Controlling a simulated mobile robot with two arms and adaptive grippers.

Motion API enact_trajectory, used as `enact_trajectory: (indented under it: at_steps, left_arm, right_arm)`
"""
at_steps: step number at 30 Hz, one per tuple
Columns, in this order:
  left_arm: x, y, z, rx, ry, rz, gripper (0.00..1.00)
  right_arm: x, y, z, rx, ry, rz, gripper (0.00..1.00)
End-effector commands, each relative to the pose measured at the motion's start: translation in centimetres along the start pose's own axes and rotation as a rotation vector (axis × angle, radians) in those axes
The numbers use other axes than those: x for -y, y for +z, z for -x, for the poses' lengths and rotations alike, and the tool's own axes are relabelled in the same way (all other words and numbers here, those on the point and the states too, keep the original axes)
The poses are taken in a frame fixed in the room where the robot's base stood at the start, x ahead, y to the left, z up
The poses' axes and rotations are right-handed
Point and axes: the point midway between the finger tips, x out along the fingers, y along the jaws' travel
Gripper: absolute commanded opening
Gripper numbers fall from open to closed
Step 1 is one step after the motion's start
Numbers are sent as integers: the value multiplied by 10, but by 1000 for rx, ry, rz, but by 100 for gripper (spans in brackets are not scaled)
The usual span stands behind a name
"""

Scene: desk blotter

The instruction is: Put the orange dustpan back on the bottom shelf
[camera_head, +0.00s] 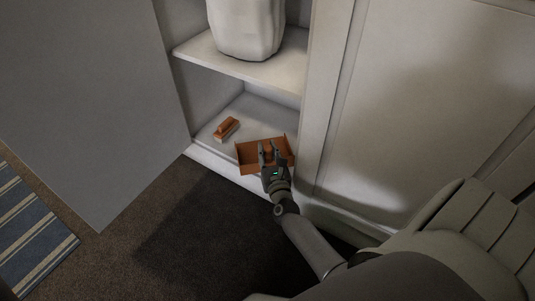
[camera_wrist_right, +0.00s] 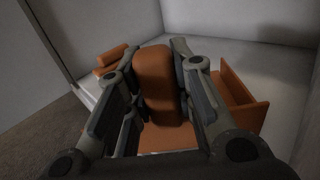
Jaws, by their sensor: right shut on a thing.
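The orange dustpan (camera_head: 246,156) is at the front edge of the bottom shelf (camera_head: 262,117) of the open cabinet. In the right wrist view its upright handle (camera_wrist_right: 158,85) is between the fingers, and one side wall (camera_wrist_right: 240,98) shows to the right. My right gripper (camera_head: 267,153) is shut on the dustpan's handle. Whether the pan touches the shelf is hard to tell. My left gripper is in neither view.
An orange brush (camera_head: 226,128) lies on the bottom shelf left of the dustpan; it also shows in the right wrist view (camera_wrist_right: 112,60). A white bag-like container (camera_head: 245,30) stands on the shelf above (camera_head: 272,72). An open door (camera_head: 90,90) stands at the left.

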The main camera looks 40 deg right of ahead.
Motion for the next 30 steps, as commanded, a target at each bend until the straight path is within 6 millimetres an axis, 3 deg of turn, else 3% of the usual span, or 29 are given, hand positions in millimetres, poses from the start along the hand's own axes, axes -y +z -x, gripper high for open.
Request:
enact_trajectory:
  at_steps: [9, 10, 14, 27, 30]
  left_arm:
    - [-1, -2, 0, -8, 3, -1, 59]
    - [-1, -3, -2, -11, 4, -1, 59]
    - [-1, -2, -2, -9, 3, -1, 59]
    - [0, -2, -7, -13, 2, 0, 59]
    - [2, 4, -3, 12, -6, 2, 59]
  right_arm:
    - [0, -4, 0, 1, 0, 0, 0]
    - [0, -2, 0, 0, 0, 0, 27]
    - [0, -2, 0, 0, 0, 0, 44]
    - [0, 3, 1, -1, 0, 0, 45]
    - [0, 2, 18, -3, 1, 2, 45]
